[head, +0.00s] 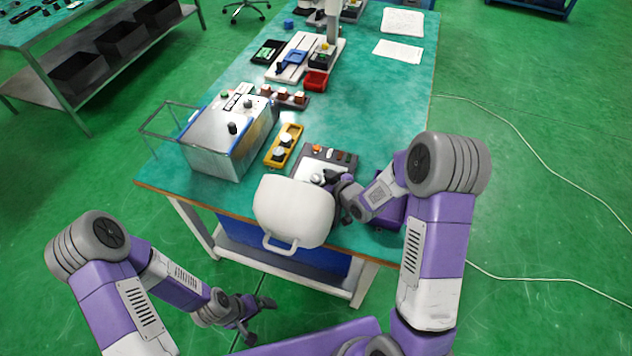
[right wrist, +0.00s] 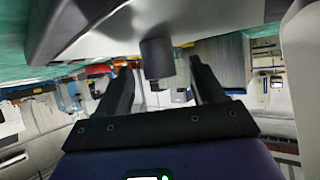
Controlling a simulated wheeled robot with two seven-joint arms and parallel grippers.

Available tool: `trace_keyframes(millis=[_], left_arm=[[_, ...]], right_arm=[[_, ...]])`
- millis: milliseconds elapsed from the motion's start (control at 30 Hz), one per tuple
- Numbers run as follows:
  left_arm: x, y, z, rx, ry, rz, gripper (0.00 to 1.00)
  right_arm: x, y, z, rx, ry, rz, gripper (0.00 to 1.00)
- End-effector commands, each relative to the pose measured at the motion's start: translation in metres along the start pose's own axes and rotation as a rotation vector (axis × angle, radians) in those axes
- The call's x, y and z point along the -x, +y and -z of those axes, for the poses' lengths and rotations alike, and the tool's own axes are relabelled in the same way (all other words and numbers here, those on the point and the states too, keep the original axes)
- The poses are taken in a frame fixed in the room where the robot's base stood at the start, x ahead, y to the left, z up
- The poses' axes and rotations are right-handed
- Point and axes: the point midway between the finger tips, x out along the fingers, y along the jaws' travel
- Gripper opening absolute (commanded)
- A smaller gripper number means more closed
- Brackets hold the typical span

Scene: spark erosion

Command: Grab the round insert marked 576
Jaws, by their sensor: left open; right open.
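No marking 576 is readable in either view. A round silvery piece (head: 317,179) is on a grey block (head: 326,160) near the table's front. My right gripper (head: 335,181) is open beside that piece, partly hidden by its own wrist. In the right wrist view, a dark cylinder (right wrist: 157,58) at a grey surface shows between the open fingers (right wrist: 160,75), with gaps on both sides. I cannot tell which piece it is. My left gripper (head: 260,308) is open and empty, low in front of the table.
Behind are a rack of small blocks (head: 285,97), a red bin (head: 316,82) and a white fixture plate (head: 290,62). Papers (head: 398,51) lie far right. The table's right middle is clear.

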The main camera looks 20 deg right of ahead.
Motion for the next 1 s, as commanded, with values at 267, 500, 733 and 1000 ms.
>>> trace_keyframes(millis=[267,500,733,1000], left_arm=[[-0.0004,-0.0001,0.0,0.0,0.0,0.0,1.0],[-0.0004,-0.0001,0.0,0.0,0.0,0.0,1.0],[-0.0004,-0.0002,0.0,0.0,0.0,0.0,1.0],[0.0001,0.0,0.0,0.0,0.0,0.0,1.0]], right_arm=[[-0.0043,0.0,0.0005,0.0,0.0,-0.001,0.68],[-0.0042,0.0,0.0005,0.0,0.001,0.0,0.34],[-0.0041,0.0001,0.0005,0.0,0.0,-0.001,0.0],[-0.0034,0.0002,0.003,0.001,0.004,-0.001,0.0]])
